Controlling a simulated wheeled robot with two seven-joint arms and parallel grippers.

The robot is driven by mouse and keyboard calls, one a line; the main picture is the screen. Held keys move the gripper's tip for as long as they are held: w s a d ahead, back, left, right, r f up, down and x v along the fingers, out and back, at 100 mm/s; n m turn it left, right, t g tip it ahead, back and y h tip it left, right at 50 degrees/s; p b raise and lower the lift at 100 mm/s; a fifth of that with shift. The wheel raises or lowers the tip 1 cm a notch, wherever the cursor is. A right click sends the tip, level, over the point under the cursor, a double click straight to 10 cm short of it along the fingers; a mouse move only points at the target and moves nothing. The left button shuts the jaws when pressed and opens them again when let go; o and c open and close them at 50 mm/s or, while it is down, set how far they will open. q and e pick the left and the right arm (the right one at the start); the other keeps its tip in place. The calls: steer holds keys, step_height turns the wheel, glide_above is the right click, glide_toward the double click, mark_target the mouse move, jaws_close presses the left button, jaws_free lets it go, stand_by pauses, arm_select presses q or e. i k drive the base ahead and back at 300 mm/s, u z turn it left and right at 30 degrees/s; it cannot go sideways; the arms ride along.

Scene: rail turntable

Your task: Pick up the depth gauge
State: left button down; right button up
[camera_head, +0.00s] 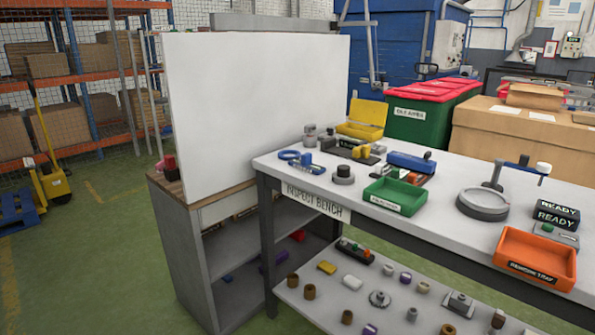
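The white-topped inspect bench (455,170) stands at the right. I cannot tell for sure which item on it is the depth gauge. A small blue tool (306,162) with a ring-shaped part lies at its left end. A larger blue and grey device (411,162) with a red part sits near the back middle. A grey round plate (483,205) has an upright post behind it, and a blue arm with a white knob (543,168) is nearby. Neither of my grippers is in view.
A green tray (395,204), an orange tray (520,279), a grey stepped cylinder (343,180), a yellow open box (365,113) and READY signs (556,219) stand on the bench. A tall white panel (255,105) stands left of it. Several small parts lie on the lower shelf.

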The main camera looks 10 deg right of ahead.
mark_target(306, 164)
steer(key=u, duration=0.7)
steer(key=i, duration=0.85)
steer(key=u, duration=0.5)
steer(key=i, duration=0.85)
steer(key=z, duration=0.45)
